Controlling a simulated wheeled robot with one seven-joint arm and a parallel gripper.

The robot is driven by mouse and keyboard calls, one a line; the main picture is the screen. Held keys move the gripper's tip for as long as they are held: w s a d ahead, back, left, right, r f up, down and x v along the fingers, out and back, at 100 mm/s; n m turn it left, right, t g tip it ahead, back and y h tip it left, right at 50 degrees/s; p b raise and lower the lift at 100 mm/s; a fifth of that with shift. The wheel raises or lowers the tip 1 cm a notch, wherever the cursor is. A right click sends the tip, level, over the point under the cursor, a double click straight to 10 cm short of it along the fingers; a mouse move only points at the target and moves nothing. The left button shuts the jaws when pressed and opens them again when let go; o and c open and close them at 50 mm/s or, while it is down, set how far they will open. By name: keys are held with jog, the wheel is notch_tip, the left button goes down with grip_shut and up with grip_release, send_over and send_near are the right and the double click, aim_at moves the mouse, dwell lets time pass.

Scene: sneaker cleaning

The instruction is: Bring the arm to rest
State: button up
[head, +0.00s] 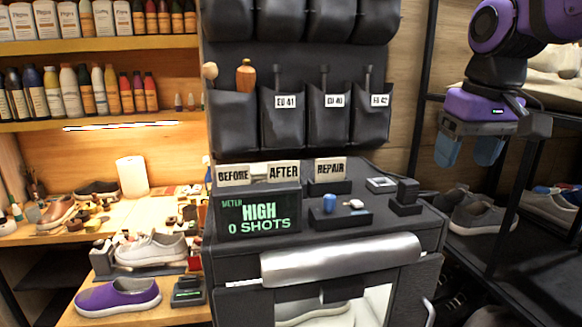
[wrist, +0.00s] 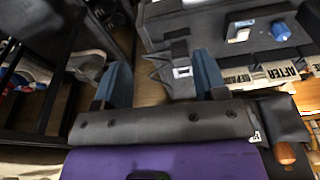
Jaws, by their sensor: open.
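My gripper (head: 464,152) hangs at the upper right in the head view, below my purple and black arm. Its two blue fingers point down and stand apart with nothing between them. It is raised in front of the dark shelf rack, to the right of the black cabinet (head: 240,265). In the wrist view the open fingers (wrist: 161,80) show left and right, above a dark grey and purple body. A grey holder with a small white label (wrist: 182,72) appears beyond them, near the right finger.
The cabinet top holds a blue piece (head: 330,202), small stands and BEFORE, AFTER and REPAIR signs (head: 283,172). A green-lit meter reads HIGH, 0 SHOTS. Grey shoes (head: 487,213) sit on the right rack. A purple shoe (head: 118,295) and a whitish shoe (head: 150,250) are at left.

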jog(key=s+d+f+t, duration=0.1)
jog(key=s+f, duration=0.2)
jog(key=s, duration=0.3)
jog(key=s+d+f+m+t, duration=0.1)
jog(key=s+d+f+t, duration=0.1)
jog(key=s, duration=0.5)
jog(key=shift+s+f, duration=0.25)
jog(key=shift+f, duration=0.25)
jog(key=shift+d, duration=0.1)
dwell(1.7)
